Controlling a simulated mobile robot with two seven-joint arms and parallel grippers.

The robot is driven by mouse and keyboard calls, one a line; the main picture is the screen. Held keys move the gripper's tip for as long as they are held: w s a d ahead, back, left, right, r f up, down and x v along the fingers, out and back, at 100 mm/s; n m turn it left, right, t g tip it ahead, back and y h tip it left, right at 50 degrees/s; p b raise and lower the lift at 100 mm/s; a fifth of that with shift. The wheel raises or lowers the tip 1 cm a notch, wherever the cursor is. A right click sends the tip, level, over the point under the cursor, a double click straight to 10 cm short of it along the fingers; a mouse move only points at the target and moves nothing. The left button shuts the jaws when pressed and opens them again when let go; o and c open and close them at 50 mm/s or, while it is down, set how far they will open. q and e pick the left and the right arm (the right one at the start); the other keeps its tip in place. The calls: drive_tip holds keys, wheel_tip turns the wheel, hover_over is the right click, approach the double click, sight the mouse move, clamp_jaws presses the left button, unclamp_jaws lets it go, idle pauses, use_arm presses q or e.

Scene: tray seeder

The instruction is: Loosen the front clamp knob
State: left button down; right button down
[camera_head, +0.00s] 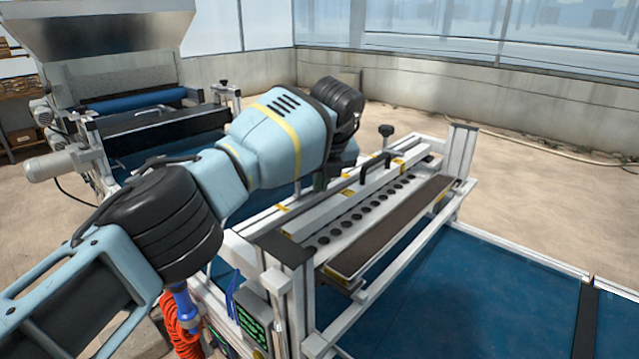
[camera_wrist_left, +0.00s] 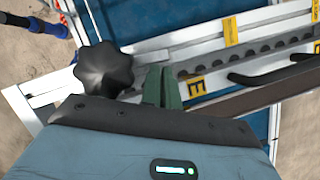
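A black, lobed clamp knob (camera_wrist_left: 104,70) shows large in the left wrist view, at the left end of the pale seeder bar. A black knob (camera_head: 386,131) stands upright behind the bar in the head view; I cannot tell if it is the same one. My left gripper (camera_head: 320,183) is low over the near left end of the seeder, mostly hidden behind its own wrist. Its green fingers (camera_wrist_left: 162,88) look closed together in the left wrist view, with nothing between them. They are just right of the knob, apart from it. My right gripper is out of view.
The bar carries a black handle (camera_head: 375,168) and yellow labels beside a row of dark holes. A dark brown strip (camera_head: 392,228) runs along the seeder's near side. A hopper machine (camera_head: 115,45) stands at the back left. The blue bed (camera_head: 480,290) at the right is clear.

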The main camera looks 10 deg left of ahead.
use_arm(q)
drive_tip(key=shift+d+f, duration=0.1)
drive_tip(key=shift+d, duration=0.05)
idle(0.4)
drive_tip(key=v, duration=0.8)
drive_tip(key=shift+f, duration=0.1)
